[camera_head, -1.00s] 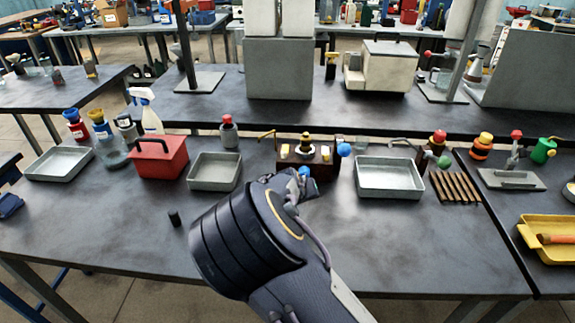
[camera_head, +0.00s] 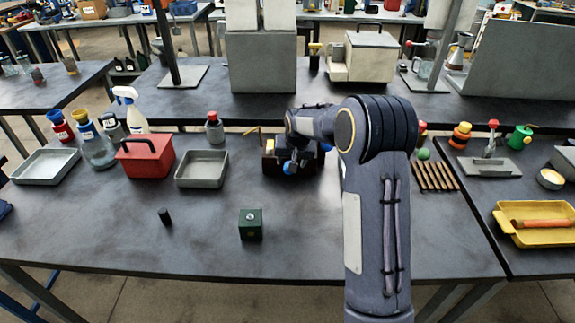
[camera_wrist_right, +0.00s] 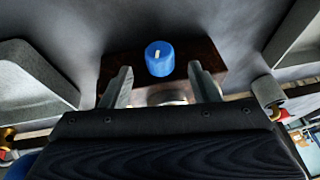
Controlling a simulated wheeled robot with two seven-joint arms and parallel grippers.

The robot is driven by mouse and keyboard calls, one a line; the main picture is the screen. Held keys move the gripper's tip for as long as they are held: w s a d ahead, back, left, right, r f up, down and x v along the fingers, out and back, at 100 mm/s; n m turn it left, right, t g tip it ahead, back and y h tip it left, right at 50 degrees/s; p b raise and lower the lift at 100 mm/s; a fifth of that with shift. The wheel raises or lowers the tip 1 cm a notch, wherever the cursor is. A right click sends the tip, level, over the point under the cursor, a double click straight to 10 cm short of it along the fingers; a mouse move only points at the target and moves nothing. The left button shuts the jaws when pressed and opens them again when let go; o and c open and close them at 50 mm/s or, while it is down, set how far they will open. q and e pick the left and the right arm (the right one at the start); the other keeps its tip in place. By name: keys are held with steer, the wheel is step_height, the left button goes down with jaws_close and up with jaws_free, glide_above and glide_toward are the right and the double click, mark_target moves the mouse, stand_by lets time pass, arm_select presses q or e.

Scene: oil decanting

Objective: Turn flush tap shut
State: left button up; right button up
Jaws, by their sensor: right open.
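A dark wooden block (camera_head: 272,164) with taps and fittings stands near the back of the bench, partly hidden by my right arm. A round blue knob (camera_head: 290,168) with a white mark is on its front; it shows clearly in the right wrist view (camera_wrist_right: 159,60). I cannot tell from the mark whether the tap is open or shut. A second blue part (camera_head: 325,147) sits at the block's right end. My right gripper (camera_wrist_right: 163,84) is open and empty, its fingers on either side of the knob's line and apart from it. My left gripper is not in view.
A grey tray (camera_head: 203,169) and a red box (camera_head: 146,157) stand left of the block. A small green box (camera_head: 250,224) and a black cylinder (camera_head: 165,216) stand in front. Wooden sticks (camera_head: 434,176) lie at right. The front left of the bench is mostly clear.

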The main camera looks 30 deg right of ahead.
steer(key=shift+x, duration=2.15)
steer(key=c, duration=1)
steer(key=shift+w+a+g+h+p, duration=0.1)
steer(key=shift+a+g+h+p, duration=0.25)
steer(key=shift+g+h, duration=0.25)
steer(key=shift+n+g+h+b, duration=0.3)
steer(key=shift+n+g+h, duration=0.1)
steer(key=shift+h, duration=0.6)
steer(key=shift+d, duration=0.15)
steer(key=o, duration=1)
